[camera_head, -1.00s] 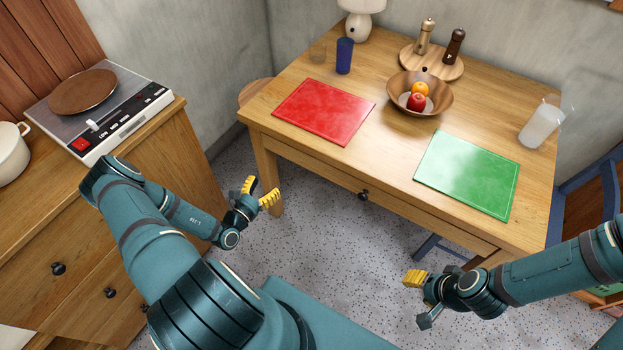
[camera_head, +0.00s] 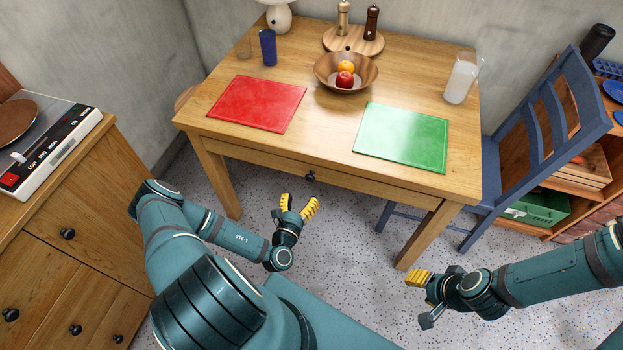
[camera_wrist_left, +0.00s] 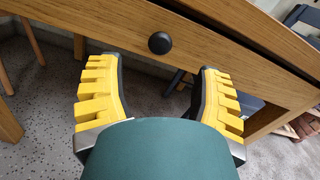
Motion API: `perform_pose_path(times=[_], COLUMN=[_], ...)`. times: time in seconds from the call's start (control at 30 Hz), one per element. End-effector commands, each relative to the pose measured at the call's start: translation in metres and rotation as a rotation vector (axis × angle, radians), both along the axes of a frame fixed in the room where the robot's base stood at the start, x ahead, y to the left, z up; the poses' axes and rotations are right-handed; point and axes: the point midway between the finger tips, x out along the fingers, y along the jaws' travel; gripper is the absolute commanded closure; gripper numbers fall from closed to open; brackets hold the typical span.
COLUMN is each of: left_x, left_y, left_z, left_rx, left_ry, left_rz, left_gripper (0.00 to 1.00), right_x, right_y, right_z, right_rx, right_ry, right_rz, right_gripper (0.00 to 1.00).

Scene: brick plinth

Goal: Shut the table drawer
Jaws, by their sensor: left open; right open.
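The wooden table (camera_head: 330,118) has a drawer (camera_head: 352,181) in its near long side, with a round dark knob (camera_head: 310,176). In the left wrist view the drawer front (camera_wrist_left: 215,58) runs diagonally, with the knob (camera_wrist_left: 159,43) just beyond and between the fingertips. My left gripper (camera_head: 299,202) is open and empty, in front of the drawer and a little to the left of the knob in the head view, apart from it. My right gripper (camera_head: 420,296) is open and empty over the floor, near the table's right front leg.
On the tabletop are a red mat (camera_head: 256,103), a green mat (camera_head: 402,138), a fruit bowl (camera_head: 346,72), a blue cup (camera_head: 268,47) and a white pitcher (camera_head: 461,80). A blue chair (camera_head: 530,120) stands at right. A wooden cabinet (camera_head: 75,215) is at left. Floor before the table is clear.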

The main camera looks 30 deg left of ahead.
Motion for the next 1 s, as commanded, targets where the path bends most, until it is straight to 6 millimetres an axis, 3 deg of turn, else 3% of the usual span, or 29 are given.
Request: perform_pose_path(times=[0.2, 0.4, 0.6, 0.9, 1.0], left_x=[0.043, 0.071, 0.083, 0.084, 0.084], left_y=[0.010, 0.017, 0.020, 0.020, 0.020], left_z=[-0.001, -0.001, 0.000, 0.000, 0.000], left_rx=[0.003, 0.002, 0.000, 0.000, 0.000], left_ry=[-0.002, -0.003, -0.001, -0.001, 0.000], left_rz=[-0.002, -0.001, -0.001, -0.001, -0.001], left_gripper=[0.34, 0.34, 0.34, 0.32, 0.67], right_x=[0.002, 0.003, 0.004, 0.004, 0.004], right_y=[-0.001, -0.001, -0.001, -0.001, -0.001], right_z=[-0.010, -0.016, -0.018, -0.018, -0.018], right_rx=[-0.001, -0.002, -0.002, -0.002, -0.002], right_ry=[-0.004, -0.006, -0.008, -0.008, -0.008], right_rz=[-0.001, -0.003, -0.003, -0.003, -0.003], right_gripper=[0.53, 0.53, 0.53, 0.53, 0.53])
